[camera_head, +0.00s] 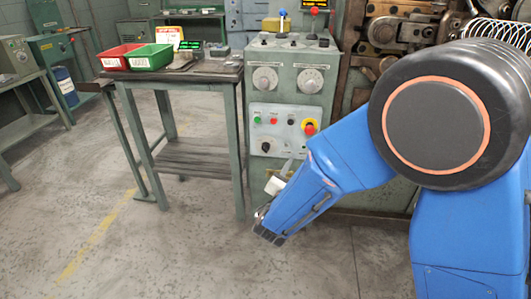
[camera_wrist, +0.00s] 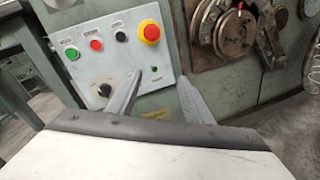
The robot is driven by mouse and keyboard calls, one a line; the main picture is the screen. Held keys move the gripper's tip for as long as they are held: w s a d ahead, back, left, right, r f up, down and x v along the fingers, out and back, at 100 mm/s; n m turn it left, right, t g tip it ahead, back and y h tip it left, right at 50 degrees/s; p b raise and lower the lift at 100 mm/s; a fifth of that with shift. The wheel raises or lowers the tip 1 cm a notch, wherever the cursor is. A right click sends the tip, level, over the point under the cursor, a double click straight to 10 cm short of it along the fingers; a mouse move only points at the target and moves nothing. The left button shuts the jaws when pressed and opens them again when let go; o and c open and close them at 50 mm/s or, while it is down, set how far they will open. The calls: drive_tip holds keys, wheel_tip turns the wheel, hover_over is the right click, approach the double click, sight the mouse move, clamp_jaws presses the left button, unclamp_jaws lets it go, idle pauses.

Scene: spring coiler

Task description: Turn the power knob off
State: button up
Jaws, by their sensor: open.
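The black power knob (camera_wrist: 104,90) is on the lower left of the light control panel (camera_wrist: 122,70); it also shows in the head view (camera_head: 266,146). Its pointer is too small to read surely. My gripper (camera_wrist: 160,80) is open in the wrist view, with its two grey fingers apart and nothing visible between them. Its fingers are to the right of the knob in the picture, apart from it. In the head view my gripper (camera_head: 286,168) is low in front of the machine, partly hidden by my blue arm.
Above the knob are a green button (camera_wrist: 72,54), a red button (camera_wrist: 96,44), a black switch (camera_wrist: 121,36) and a red-and-yellow emergency stop (camera_wrist: 150,32). Two dials (camera_head: 265,78) sit higher. A table (camera_head: 180,80) with red and green bins stands left. The floor before it is clear.

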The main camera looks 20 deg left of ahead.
sight(265, 150)
drive_tip(key=s+a+f+n+y, duration=0.2)
drive_tip(key=s+a, duration=0.1)
drive_tip(key=a, duration=0.3)
drive_tip(key=s+a+f+n+y, duration=0.2)
drive_tip(key=a+f+n+y, duration=0.1)
drive_tip(key=a, duration=0.2)
drive_tip(key=x, duration=1.7)
drive_tip(key=shift+a+f, duration=0.2)
drive_tip(key=shift+a, duration=0.05)
drive_tip(key=c, duration=1)
